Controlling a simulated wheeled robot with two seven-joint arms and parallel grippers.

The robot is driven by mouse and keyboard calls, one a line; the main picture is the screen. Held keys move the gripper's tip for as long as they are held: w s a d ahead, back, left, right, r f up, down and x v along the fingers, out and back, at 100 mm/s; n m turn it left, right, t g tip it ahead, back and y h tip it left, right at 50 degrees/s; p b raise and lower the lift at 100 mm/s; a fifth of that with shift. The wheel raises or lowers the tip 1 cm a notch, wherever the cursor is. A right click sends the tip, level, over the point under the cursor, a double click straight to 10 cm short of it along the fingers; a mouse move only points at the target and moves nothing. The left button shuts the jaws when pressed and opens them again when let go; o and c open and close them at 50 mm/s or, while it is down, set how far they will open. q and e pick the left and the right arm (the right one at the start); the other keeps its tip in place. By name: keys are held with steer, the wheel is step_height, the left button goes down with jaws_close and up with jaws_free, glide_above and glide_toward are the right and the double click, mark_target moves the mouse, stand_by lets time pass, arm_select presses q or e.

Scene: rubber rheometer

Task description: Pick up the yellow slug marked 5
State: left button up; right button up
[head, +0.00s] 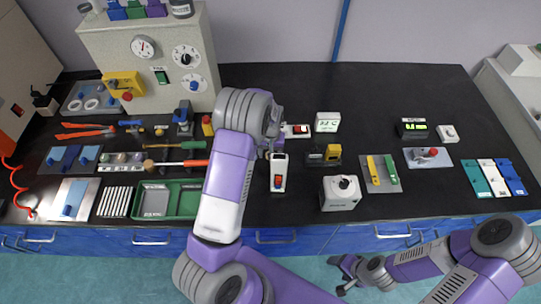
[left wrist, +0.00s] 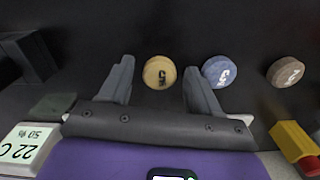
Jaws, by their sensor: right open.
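The yellow slug (left wrist: 159,72), a round tan-yellow disc with a dark mark that looks like a 5, lies on the black bench in the left wrist view. My left gripper (left wrist: 158,67) is open, with one finger on each side of it in the picture and gaps between. A blue slug (left wrist: 221,71) lies just right of the right finger, and a brown slug (left wrist: 286,72) is farther right. In the head view my left arm hides the slugs and most of the left gripper. My right gripper (head: 346,272) is open and empty in front of the bench, over the floor.
A white display (left wrist: 22,148) and a yellow block with a red end (left wrist: 296,146) flank the left gripper. The head view shows a green tray (head: 182,211), a white device with a red switch (head: 278,175) and a white box (head: 341,194).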

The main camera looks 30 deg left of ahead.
arm_select(q)
steer(key=c, duration=0.9)
